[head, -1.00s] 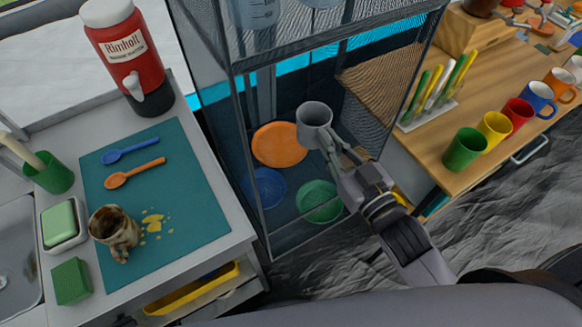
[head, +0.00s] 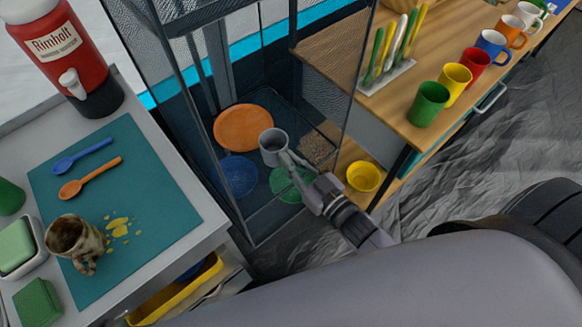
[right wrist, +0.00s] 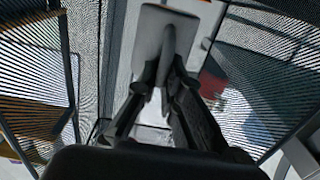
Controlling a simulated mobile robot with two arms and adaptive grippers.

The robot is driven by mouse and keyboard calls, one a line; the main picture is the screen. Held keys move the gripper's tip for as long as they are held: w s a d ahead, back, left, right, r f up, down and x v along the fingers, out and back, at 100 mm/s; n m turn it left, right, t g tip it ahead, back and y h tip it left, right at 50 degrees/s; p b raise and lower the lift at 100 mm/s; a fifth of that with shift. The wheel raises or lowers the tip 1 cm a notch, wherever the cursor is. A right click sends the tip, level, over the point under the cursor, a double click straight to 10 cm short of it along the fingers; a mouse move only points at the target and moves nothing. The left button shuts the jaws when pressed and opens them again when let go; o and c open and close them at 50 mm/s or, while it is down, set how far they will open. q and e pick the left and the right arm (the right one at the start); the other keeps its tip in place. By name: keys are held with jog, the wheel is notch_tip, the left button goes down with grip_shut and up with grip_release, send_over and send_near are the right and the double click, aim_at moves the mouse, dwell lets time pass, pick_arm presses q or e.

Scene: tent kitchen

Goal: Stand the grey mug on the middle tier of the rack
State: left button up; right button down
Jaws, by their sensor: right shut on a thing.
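The grey mug (head: 273,147) is upright or nearly so in the head view, its dark opening facing up. My right gripper (head: 289,160) is shut on its handle. The right wrist view shows the mug (right wrist: 158,28) with its handle between the two fingers (right wrist: 165,88). The mesh-sided rack (head: 182,110) is around and behind the mug. In the head view the mug appears above the plates on a lower tier, overlapping the orange plate's (head: 240,127) right edge. I cannot tell whether its base touches a tier. My left gripper is not in view.
A blue plate (head: 237,176) and a green plate (head: 289,186) lie below the mug. The rack's corner posts and mesh sides are close to my right arm. Left is a counter with a stained mug (head: 75,238); right is a wooden table with several coloured mugs.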

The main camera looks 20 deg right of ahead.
jog(key=shift+f, duration=1.6)
jog(key=shift+f+b, duration=0.15)
jog(key=shift+b, duration=0.15)
jog(key=c, duration=1.7)
grip_release()
jog(key=v, duration=1.2)
jog(key=shift+r+b, duration=0.25)
jog(key=shift+b, duration=0.05)
